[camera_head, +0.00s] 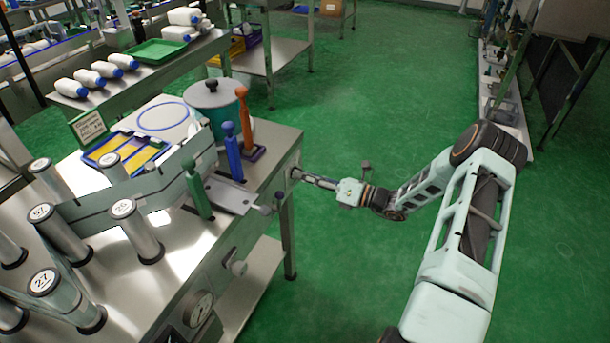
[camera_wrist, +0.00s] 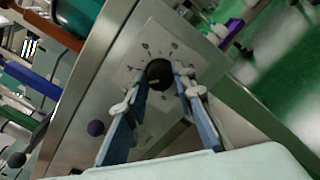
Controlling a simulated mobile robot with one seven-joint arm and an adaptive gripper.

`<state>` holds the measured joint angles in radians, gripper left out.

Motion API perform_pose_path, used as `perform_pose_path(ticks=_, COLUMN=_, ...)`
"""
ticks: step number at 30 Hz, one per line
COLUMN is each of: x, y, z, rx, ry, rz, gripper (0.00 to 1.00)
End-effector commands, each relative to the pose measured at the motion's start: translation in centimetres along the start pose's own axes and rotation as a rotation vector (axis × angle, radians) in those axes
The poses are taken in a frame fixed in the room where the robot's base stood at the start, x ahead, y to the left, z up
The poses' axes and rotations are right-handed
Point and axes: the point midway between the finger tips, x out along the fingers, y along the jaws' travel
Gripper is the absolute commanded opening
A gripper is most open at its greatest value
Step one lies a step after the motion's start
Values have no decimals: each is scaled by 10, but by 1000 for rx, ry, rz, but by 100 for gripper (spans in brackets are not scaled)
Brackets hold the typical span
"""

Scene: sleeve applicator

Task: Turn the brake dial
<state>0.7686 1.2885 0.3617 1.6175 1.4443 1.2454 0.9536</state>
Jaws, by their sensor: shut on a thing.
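The brake dial (camera_wrist: 159,73) is a round black knob on a pale square plate with small marks around it, in the middle of the wrist view. The plate sits on the metal end face of the bench. My gripper (camera_wrist: 170,77) has its two fingertips on either side of the dial and is shut on it. In the head view my gripper (camera_head: 299,174) reaches the right end face of the bench, and the fingertips hide most of the dial there.
The steel bench (camera_head: 262,205) carries a green handle (camera_head: 197,190), a blue handle (camera_head: 233,152), an orange handle (camera_head: 244,117) and a teal pot (camera_head: 214,103). A small dark ball knob (camera_wrist: 95,128) stands left of the dial. The green floor (camera_head: 400,90) right of the bench is clear.

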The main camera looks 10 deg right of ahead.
Motion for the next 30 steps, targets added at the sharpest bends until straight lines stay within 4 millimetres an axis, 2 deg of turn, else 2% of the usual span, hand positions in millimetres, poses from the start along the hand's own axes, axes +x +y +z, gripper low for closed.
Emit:
perform_pose_path(ticks=13, x=-1, y=0, z=-1, rx=9, ry=1, rz=-1, gripper=0)
perform_pose_path(ticks=14, x=-1, y=0, z=-1, rx=9, ry=1, rz=-1, gripper=26)
perform_pose_path(ticks=18, x=-1, y=0, z=-1, rx=9, ry=1, rz=-1, gripper=41)
perform_pose_path(ticks=26, x=-1, y=0, z=0, rx=8, ry=0, rz=-1, gripper=41)
perform_pose_path(ticks=30, x=-10, y=-1, z=0, rx=8, ry=-1, rz=-3, gripper=41)
